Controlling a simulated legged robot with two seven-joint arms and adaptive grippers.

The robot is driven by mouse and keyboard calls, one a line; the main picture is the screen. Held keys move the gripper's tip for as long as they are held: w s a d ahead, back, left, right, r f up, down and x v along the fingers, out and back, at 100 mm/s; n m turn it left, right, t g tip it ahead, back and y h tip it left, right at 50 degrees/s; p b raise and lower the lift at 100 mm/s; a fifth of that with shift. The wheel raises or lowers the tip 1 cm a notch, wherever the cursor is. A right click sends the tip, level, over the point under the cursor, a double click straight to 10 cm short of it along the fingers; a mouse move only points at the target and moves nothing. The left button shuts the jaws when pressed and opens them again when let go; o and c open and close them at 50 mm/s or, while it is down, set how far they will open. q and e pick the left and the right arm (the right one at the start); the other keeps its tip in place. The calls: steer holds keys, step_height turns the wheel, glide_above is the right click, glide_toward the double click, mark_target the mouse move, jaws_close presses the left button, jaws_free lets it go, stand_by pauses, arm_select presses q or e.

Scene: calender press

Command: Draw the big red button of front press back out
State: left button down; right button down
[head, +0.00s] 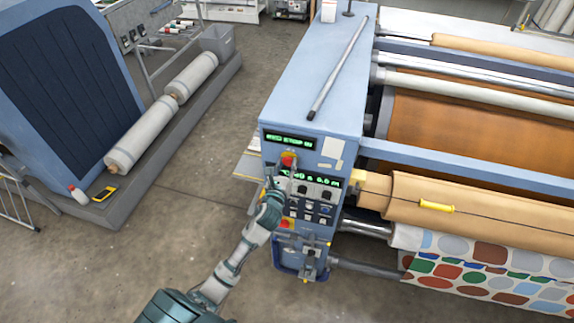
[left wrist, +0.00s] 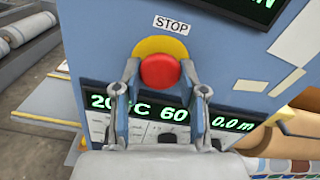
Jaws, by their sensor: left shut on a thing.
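The big red button (head: 288,159) sits on a yellow surround high on the blue control face of the front press (head: 312,90). It also shows in the left wrist view as a round red head (left wrist: 160,71) on a yellow disc, under a STOP label. My left gripper (left wrist: 160,76) has its two fingers on either side of the red head and is shut on it. In the head view my left gripper (head: 284,172) reaches the button from below. The button's shaft is hidden behind its head. My right gripper is in neither view.
Green displays (head: 290,141), knobs and small switches surround the button. A second red button on yellow (head: 286,223) sits lower on the panel. A metal bar (head: 338,68) lies on the press top. Rollers with brown material (head: 470,205) are at right.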

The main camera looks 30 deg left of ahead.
arm_select(q)
steer(key=shift+p+v, duration=0.85)
steer(key=shift+w+f, duration=0.1)
steer(key=shift+f, duration=0.05)
steer(key=c, duration=0.6)
jaws_free()
steer(key=shift+s, duration=0.2)
steer(key=shift+s, duration=0.15)
steer(key=v, duration=1.1)
steer(key=shift+s+d, duration=0.15)
steer(key=shift+s, duration=0.2)
